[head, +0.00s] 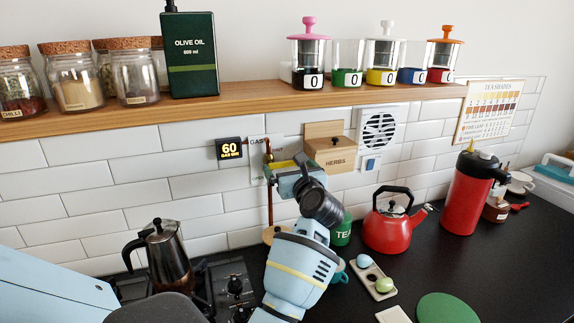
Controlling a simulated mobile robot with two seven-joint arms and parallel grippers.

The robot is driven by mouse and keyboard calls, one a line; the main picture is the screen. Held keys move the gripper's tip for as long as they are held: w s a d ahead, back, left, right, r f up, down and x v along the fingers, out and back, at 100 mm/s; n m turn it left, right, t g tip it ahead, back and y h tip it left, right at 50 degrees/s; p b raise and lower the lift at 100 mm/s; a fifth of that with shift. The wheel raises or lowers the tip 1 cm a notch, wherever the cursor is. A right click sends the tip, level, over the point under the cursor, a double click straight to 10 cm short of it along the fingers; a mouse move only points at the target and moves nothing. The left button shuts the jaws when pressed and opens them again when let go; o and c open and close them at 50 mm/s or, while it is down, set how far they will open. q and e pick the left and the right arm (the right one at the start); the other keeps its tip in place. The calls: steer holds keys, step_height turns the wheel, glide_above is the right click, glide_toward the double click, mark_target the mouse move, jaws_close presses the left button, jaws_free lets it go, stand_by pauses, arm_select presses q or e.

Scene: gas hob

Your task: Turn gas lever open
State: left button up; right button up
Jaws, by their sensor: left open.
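A copper gas pipe (270,205) runs up the tiled wall beside a pale sign marked GAS (257,142). My left gripper (287,166) is open at the upper part of this pipe, in front of the wall. Its wrist and jaws cover most of the valve area, so I cannot clearly make out the gas lever or its angle. I cannot tell whether the jaws touch the lever. My right gripper is not in view.
A moka pot (166,257) stands on the black hob (222,277) at left. A green tea tin (342,232) and red kettle (386,228) stand right of my arm. A wooden herbs box (329,150) hangs close to the gripper, below the shelf (250,98).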

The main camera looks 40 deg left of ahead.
arm_select(q)
steer(key=shift+x, duration=1.05)
steer(key=shift+d, duration=0.1)
steer(key=c, duration=1.2)
